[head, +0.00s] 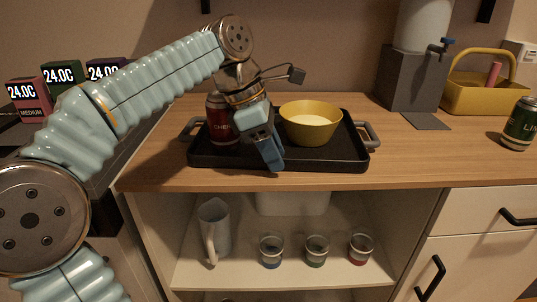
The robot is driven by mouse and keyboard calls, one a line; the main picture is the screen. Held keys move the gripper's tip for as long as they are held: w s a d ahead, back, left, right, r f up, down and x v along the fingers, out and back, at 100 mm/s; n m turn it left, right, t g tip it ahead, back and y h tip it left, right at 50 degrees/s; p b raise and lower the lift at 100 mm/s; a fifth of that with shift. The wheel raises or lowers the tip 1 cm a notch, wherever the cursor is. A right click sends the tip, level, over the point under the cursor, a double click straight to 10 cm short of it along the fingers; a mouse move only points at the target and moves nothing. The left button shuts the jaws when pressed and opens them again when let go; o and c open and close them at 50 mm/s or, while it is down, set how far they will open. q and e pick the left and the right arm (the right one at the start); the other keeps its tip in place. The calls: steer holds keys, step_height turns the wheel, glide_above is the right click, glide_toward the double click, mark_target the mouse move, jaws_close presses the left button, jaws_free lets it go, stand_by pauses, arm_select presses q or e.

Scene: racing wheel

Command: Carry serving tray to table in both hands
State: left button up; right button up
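The black serving tray (330,158) lies on the wooden counter, with a grey handle at its left end (190,128) and another at its right end (371,134). A red can (217,118) stands upright on the tray's left side. A yellow bowl (311,124) with pale contents sits on its right side. My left gripper (272,157) hangs over the middle of the tray, between can and bowl, pointing down, away from both handles. Its blue finger shows, but its opening is unclear, as is whether it touches the tray. My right gripper is out of view.
The wooden counter (415,165) is clear right of the tray. Behind are a dispenser (410,75) and a yellow caddy (485,96); a green can (520,124) stands far right. Small boxes (28,100) stand at left. Below, a shelf holds a white jug (215,228) and cups (317,250).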

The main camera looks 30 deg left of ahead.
arm_select(q)
jaws_close()
stand_by(1.5)
